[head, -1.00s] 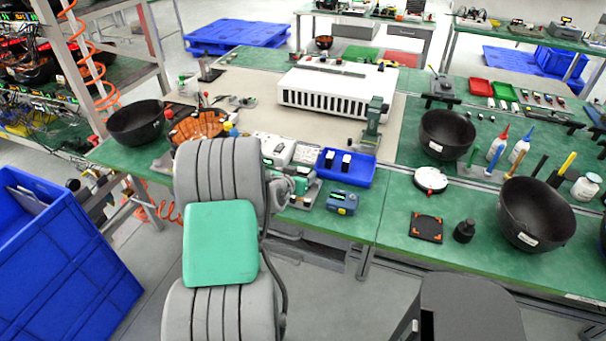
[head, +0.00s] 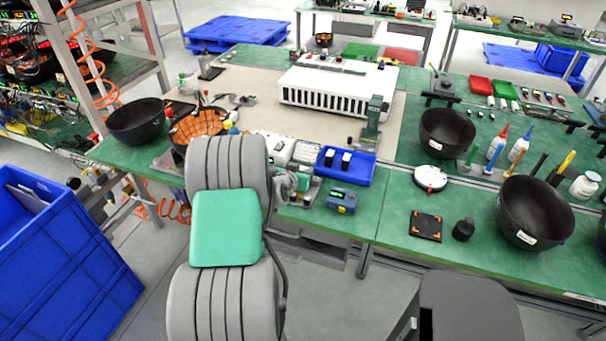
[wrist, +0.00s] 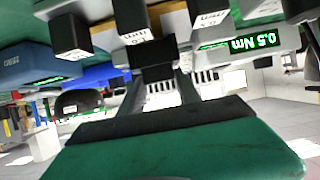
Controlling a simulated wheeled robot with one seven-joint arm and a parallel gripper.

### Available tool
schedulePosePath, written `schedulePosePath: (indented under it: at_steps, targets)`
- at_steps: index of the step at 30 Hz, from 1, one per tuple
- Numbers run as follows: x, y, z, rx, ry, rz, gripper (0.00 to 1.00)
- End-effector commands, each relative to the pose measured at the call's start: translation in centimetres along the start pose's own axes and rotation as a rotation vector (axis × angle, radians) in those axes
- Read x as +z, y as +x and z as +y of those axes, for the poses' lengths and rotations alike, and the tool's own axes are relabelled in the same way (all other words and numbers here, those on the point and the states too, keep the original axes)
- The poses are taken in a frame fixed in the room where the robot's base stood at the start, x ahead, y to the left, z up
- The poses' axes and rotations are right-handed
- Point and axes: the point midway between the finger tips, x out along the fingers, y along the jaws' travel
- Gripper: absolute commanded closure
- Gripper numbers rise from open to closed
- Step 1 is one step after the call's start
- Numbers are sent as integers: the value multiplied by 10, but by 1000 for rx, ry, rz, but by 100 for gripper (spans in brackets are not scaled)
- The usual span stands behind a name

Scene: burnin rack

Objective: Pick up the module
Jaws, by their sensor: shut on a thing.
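My gripper (wrist: 160,82) is in the wrist view, with its two dark fingers closed on a small dark block with a pale, printed part, which I take to be the module (wrist: 152,52). Similar dark blocks with pale printed ends show close by, one to the left (wrist: 70,36) and one above. In the head view, my arm's grey and green links hide most of my gripper and the held module. Two small black-and-white pieces (head: 346,160) sit in the blue tray (head: 362,176) on the green bench.
A blue device (head: 342,200) stands in front of the tray. A lit display (wrist: 240,40) reads 0.5 Nm in the wrist view. Black bowls (head: 136,122) stand on the bench, and a large white slotted unit (head: 338,86) is behind. A blue crate (head: 62,262) is on the floor at left.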

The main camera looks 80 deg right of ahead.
Motion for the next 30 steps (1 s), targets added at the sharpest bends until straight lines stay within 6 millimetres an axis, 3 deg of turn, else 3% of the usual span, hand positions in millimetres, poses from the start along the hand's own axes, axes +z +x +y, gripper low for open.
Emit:
schedulePosePath:
  at_steps: [6, 16, 22, 26, 30]
  targets:
    - [0, 0, 0, 0, 0, 0, 100]
    - [-4, -2, 0, 0, 1, 1, 100]
    - [-29, -13, 0, -2, 4, 7, 100]
    - [-43, -44, 5, -2, 3, 6, 100]
    - [-65, -89, 14, -3, 3, 8, 100]
